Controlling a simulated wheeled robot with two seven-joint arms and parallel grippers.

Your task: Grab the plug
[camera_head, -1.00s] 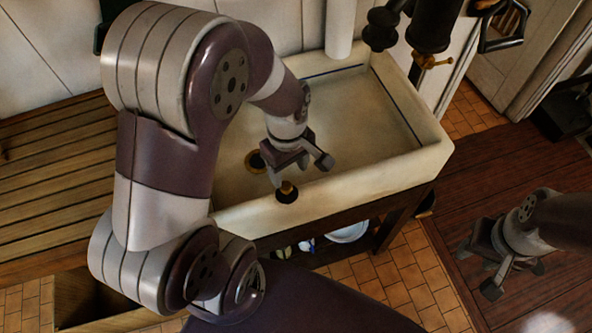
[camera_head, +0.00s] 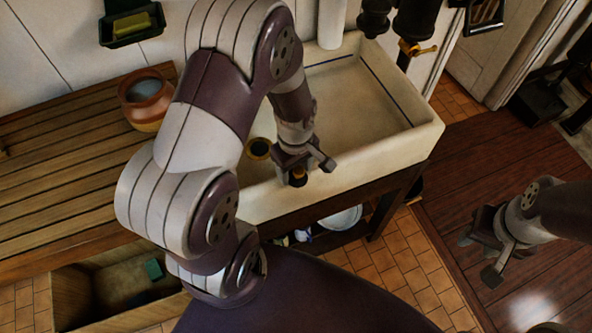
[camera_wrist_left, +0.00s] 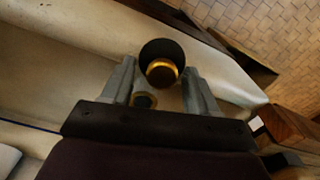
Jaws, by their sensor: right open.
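The plug (camera_head: 298,178) is a small dark piece with a brass band on the sink's front rim. In the left wrist view the plug (camera_wrist_left: 162,51) shows as a dark round disc with a brass ring. My left gripper (camera_head: 304,167) is at the plug, over the rim. In the wrist view its two fingers stand apart, one each side of the plug, with gaps showing; whether they touch it cannot be told. My right gripper (camera_head: 480,257) is open and empty, above the wooden floor at the right.
The pale sink (camera_head: 395,152) has a brass drain (camera_head: 258,149) and a tap (camera_head: 416,47) above its back corner. A clay pot (camera_head: 145,98) stands on the slatted counter (camera_head: 60,190). A soap dish (camera_head: 130,27) hangs on the wall. A white bowl (camera_head: 340,218) is below the sink.

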